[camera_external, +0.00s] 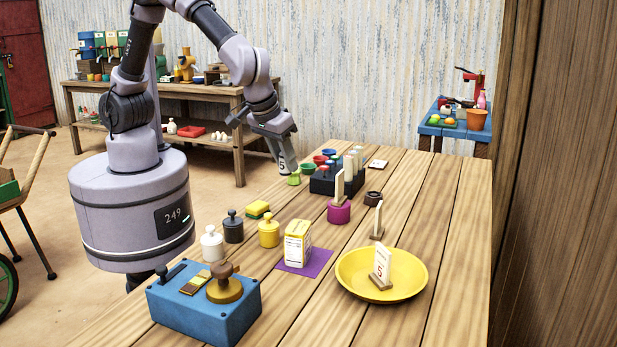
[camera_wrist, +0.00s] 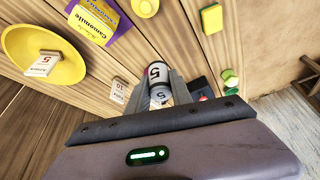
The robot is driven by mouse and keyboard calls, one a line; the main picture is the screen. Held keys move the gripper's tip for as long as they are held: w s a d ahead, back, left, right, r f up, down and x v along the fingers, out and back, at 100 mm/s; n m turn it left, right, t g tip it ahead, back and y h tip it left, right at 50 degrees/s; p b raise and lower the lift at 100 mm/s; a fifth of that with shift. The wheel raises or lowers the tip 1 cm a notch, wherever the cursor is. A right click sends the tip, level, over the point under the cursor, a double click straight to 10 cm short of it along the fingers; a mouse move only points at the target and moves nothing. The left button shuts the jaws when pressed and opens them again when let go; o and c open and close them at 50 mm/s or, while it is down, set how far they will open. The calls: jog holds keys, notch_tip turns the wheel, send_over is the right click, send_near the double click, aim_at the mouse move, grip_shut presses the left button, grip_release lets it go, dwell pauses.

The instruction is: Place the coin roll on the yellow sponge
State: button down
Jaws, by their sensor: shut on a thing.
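My gripper (camera_external: 281,150) is over the table's far left part, shut on the coin roll (camera_external: 283,166), a pale cylinder marked 5. In the wrist view the coin roll (camera_wrist: 157,74) sits between the finger ends, with a dark end and a white label; part of it is hidden by the fingers. The yellow sponge (camera_external: 258,209), with a green layer, lies on the table nearer the external camera, behind the black and yellow weights. The sponge also shows at the top right of the wrist view (camera_wrist: 211,19), apart from the gripper, with nothing on it.
Near the sponge stand a black weight (camera_external: 233,228), a yellow weight (camera_external: 268,231) and a white weight (camera_external: 212,243). A camomile box (camera_external: 298,245) stands on a purple cloth. A green item (camera_external: 294,179) and a dark rack (camera_external: 322,184) are close to the gripper. A yellow dish (camera_external: 410,284) is at right.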

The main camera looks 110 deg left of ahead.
jog(key=s+a+n+g, duration=0.3)
jog(key=s+a+n, duration=0.35)
jog(key=s, duration=0.65)
send_over(259, 202)
jog(key=d, duration=0.2)
notch_tip(259, 202, down, 4)
jog(key=f, duration=0.1)
jog(key=f+b, duration=0.1)
jog(key=f, duration=0.3)
jog(key=f+b, duration=0.2)
jog(key=f, duration=0.2)
jog(key=shift+w+a+f, duration=0.15)
jog(key=shift+w+f, duration=0.05)
jog(key=shift+f+b, duration=0.1)
jog(key=shift+b, duration=0.35)
jog(key=c, duration=1.1)
grip_release()
jog(key=shift+c, duration=0.2)
